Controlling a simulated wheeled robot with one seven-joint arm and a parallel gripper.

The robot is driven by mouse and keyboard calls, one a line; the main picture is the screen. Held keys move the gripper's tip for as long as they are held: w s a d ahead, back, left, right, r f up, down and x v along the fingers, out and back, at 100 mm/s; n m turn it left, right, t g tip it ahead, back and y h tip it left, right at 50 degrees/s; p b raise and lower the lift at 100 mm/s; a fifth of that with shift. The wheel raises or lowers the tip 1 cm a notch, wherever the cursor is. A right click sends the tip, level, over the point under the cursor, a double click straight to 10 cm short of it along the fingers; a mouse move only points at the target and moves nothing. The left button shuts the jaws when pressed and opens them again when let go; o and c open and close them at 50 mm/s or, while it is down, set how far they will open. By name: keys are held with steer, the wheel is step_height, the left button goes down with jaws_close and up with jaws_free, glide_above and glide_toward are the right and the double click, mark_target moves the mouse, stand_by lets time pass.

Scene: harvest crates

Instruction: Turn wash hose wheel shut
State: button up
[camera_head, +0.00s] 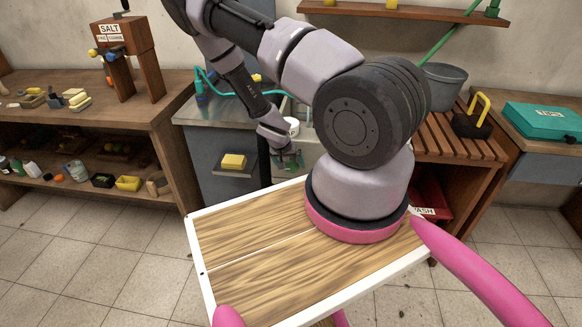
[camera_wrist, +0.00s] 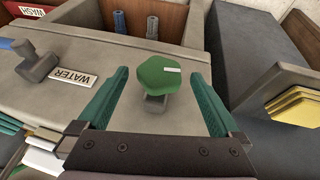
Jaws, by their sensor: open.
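The green wheel (camera_wrist: 158,72), with a white mark on its top, stands on a grey fitting on the grey sink unit in the wrist view. My gripper (camera_wrist: 157,76) is open, with one teal finger on each side of the wheel and a gap visible on both sides. The wheel is between the fingers but not clamped. In the head view my gripper (camera_head: 289,160) is low at the front of the sink unit (camera_head: 222,115); I cannot make out the wheel there. A WATER label (camera_wrist: 75,77) lies beside the wheel.
A grey tap-like fitting (camera_wrist: 38,62) with a blue part is left of the label. A yellow sponge (camera_head: 233,161) sits on a small ledge left of my gripper. A teal hose (camera_head: 215,85) lies at the sink's back. A slatted rack (camera_head: 450,140) stands right.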

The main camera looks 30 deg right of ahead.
steer(key=shift+x, duration=1)
steer(key=shift+c, duration=0.3)
steer(key=c, duration=1.3)
